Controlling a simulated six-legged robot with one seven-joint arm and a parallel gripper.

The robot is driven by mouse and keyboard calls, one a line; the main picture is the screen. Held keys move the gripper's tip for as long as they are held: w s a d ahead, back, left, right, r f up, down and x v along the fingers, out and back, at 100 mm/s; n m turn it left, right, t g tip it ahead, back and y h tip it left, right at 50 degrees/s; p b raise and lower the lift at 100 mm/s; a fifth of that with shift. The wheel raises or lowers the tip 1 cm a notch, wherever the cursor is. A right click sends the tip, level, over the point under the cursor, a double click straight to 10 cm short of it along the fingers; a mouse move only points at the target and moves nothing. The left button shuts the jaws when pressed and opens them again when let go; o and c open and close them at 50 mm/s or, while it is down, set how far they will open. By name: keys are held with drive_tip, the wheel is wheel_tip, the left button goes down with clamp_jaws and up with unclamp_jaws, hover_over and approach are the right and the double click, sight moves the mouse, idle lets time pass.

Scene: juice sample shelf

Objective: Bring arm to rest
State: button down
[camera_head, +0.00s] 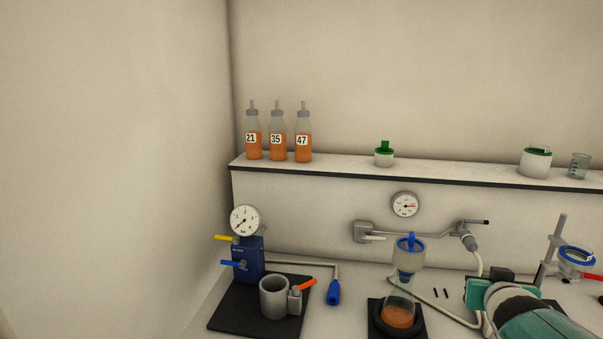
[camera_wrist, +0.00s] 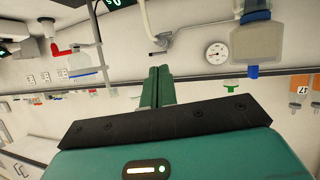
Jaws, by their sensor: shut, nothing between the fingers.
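My gripper (camera_wrist: 155,87) shows in the wrist view with its two green fingers together and nothing between them. The wrist picture is turned over, with the shelf things hanging downward. My arm, teal and white, shows at the lower right of the head view, above the bench. The fingertips cannot be made out clearly there.
Juice bottles 21 (camera_head: 254,138), 35 (camera_head: 278,140) and 47 (camera_head: 303,142) stand on the shelf (camera_head: 340,170). A bottle with orange liquid (camera_head: 398,316) stands left of my arm. A stand with a funnel (camera_head: 573,262) is to its right. A blue pump unit (camera_head: 248,262) is farther left.

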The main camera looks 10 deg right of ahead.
drive_tip(key=s+a+f+n+g+y, duration=0.1)
drive_tip(key=s+a, duration=0.3)
drive_tip(key=a, duration=0.5)
drive_tip(key=s+a+f+n+g+y, duration=0.1)
drive_tip(key=s+a+n+g+y, duration=0.1)
drive_tip(key=a, duration=0.7)
drive_tip(key=s+a+f+n+g+y, duration=0.2)
drive_tip(key=s+a, duration=0.4)
drive_tip(key=a, duration=0.3)
drive_tip(key=shift+s+g+y, duration=0.3)
drive_tip(key=shift+g+y, duration=0.2)
drive_tip(key=shift+y, duration=0.3)
